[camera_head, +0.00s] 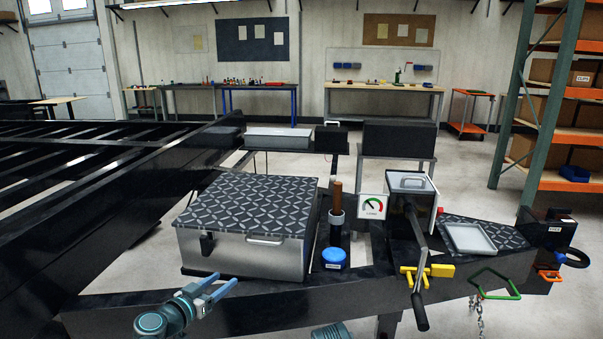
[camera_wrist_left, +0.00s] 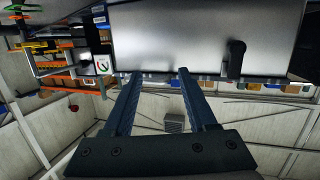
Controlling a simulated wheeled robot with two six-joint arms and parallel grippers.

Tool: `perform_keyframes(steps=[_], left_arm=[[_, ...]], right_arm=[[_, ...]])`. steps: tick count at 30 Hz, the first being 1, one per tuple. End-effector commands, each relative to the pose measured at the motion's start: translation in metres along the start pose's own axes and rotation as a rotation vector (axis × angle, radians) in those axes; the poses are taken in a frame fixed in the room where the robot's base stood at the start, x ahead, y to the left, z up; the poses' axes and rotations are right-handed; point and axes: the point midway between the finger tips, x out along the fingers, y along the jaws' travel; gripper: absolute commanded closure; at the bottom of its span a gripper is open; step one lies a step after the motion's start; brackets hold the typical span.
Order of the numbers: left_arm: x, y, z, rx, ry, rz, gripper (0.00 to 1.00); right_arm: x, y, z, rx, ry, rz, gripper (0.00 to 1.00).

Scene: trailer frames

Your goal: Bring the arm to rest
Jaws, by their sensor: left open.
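My left gripper (camera_head: 227,281) is low in the head view, in front of the silver toolbox (camera_head: 245,254) with a dark checker-plate lid. Its two blue fingers are apart, with nothing between them, and point up and right. In the left wrist view, the open fingers (camera_wrist_left: 159,73) reach toward the toolbox's metal side (camera_wrist_left: 200,35), which appears upside down with its black latch. I cannot tell how far the fingertips are from the box.
A black trailer frame (camera_head: 90,185) fills the left. Right of the toolbox are a wooden-handled post (camera_head: 336,200), a blue cap (camera_head: 333,257), a gauge card (camera_head: 372,207), a crank handle (camera_head: 419,300) and a green handle (camera_head: 497,283). Shelving (camera_head: 545,110) stands far right. Open floor lies behind.

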Motion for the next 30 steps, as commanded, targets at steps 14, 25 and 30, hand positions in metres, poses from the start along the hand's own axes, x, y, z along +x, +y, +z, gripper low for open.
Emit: perform_keyframes(steps=[14,25,30], left_arm=[[-0.062,0.238,0.042,-0.017,-1.149,0.219,0.43],[-0.117,0.240,0.029,0.057,-1.437,-0.142,0.43],[-0.118,0.239,0.030,0.056,-1.441,-0.154,0.43]], right_arm=[[-0.149,0.014,0.009,0.001,0.000,0.000,1.00],[-0.181,0.017,0.011,0.001,0.000,0.000,1.00],[-0.180,0.017,0.011,0.001,0.000,0.000,1.00]])
